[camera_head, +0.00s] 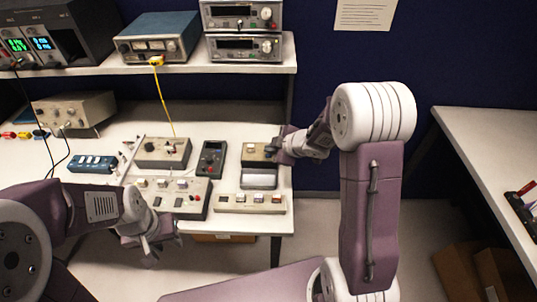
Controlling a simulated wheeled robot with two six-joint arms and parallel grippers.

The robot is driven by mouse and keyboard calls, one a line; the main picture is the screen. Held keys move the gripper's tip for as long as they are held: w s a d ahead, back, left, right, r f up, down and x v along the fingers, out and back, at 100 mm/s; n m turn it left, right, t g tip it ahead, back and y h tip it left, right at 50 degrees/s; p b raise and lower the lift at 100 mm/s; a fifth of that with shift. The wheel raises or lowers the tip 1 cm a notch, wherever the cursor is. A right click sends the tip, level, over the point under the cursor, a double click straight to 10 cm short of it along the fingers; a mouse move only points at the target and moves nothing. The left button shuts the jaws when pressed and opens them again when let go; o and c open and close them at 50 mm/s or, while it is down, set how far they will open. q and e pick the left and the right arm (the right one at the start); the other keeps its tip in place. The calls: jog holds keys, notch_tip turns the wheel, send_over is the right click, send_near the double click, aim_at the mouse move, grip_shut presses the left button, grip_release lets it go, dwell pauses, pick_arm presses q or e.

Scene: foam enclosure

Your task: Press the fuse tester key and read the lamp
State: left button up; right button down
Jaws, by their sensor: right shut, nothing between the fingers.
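A small box with a beige top panel (256,149) and a grey sloped front part stands near the right end of the bench; it may be the fuse tester, but I read no label on it. My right gripper (275,149) is shut and empty, its tips at the right side of this box's top. The tips cover part of the panel, so I cannot tell whether they touch a key. I cannot make out a lit lamp. My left gripper (158,240) hangs in front of the bench's front edge, clear of the instruments; its fingers are too unclear to judge.
A black handheld meter (212,158), a grey box with a knob (162,152), a wide control panel (172,196) and a low strip with buttons (250,203) crowd the white bench (272,222). A shelf (190,69) of instruments overhangs. Another table (490,150) stands right.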

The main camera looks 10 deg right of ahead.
jog(key=shift+r+p, duration=2.6)
jog(key=shift+p, duration=0.1)
jog(key=shift+f, duration=0.1)
